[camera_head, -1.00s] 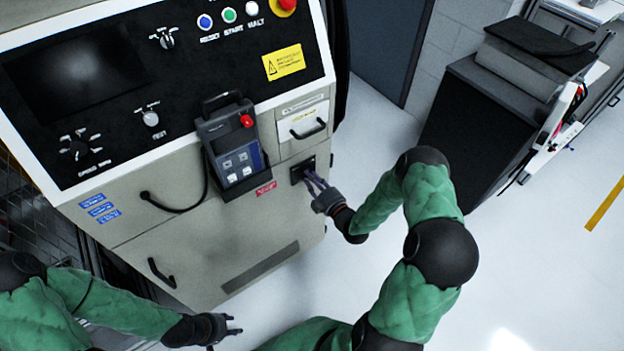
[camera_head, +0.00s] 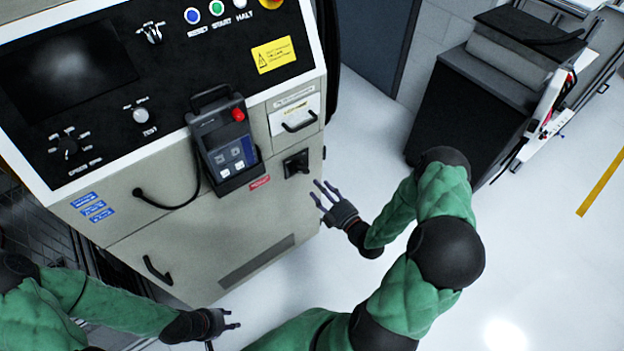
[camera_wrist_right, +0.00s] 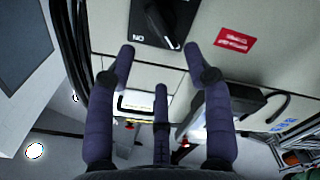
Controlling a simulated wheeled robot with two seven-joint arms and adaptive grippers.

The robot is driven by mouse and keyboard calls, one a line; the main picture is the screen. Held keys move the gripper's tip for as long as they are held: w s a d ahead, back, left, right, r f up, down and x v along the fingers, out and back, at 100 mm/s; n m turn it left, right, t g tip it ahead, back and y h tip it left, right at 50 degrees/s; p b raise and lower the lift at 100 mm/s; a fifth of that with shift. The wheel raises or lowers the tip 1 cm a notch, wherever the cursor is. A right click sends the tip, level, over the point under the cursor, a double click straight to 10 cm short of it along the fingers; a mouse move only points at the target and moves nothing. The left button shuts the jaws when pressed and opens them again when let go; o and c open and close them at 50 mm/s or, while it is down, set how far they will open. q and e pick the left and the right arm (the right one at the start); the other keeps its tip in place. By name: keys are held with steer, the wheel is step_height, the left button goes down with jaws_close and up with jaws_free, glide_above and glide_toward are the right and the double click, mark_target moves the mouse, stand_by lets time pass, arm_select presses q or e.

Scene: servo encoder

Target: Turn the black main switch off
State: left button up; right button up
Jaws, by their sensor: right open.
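The black main switch (camera_head: 297,163) sits on the front of the grey machine cabinet, below a small drawer. It also shows at the top of the right wrist view (camera_wrist_right: 165,18), partly cut off, with its knob slanted and an inverted "ON" label beside it. My right gripper (camera_head: 320,191) is open and empty, its fingers spread just right of and below the switch, apart from it. In the right wrist view the spread fingers (camera_wrist_right: 160,62) point toward the switch with nothing between them. My left gripper (camera_head: 233,318) is low at the bottom, fingers apart, empty and away from the switch.
A pendant (camera_head: 224,142) with a red button hangs left of the switch. A red label (camera_head: 260,181) and a drawer handle (camera_head: 300,122) are close by. A dark cabinet (camera_head: 465,125) stands at the right. The white floor between is clear.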

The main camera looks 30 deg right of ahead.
steer(key=s, duration=0.3)
steer(key=shift+d, duration=0.15)
stand_by(0.5)
steer(key=w+a+f+m+g+y, duration=0.2)
steer(key=a+f+m+g, duration=0.5)
steer(key=a+f, duration=0.4)
steer(key=s+a+f+m+g, duration=0.2)
steer(key=s+a+g, duration=0.3)
steer(key=s+a, duration=0.1)
steer(key=s+a+f+m+g, duration=0.2)
steer(key=s+a+g, duration=0.3)
steer(key=s, duration=0.4)
steer(key=shift+s+a+f+m+g+y, duration=0.2)
steer(key=shift+a+m+g+y, duration=0.15)
steer(key=shift+a+m, duration=0.45)
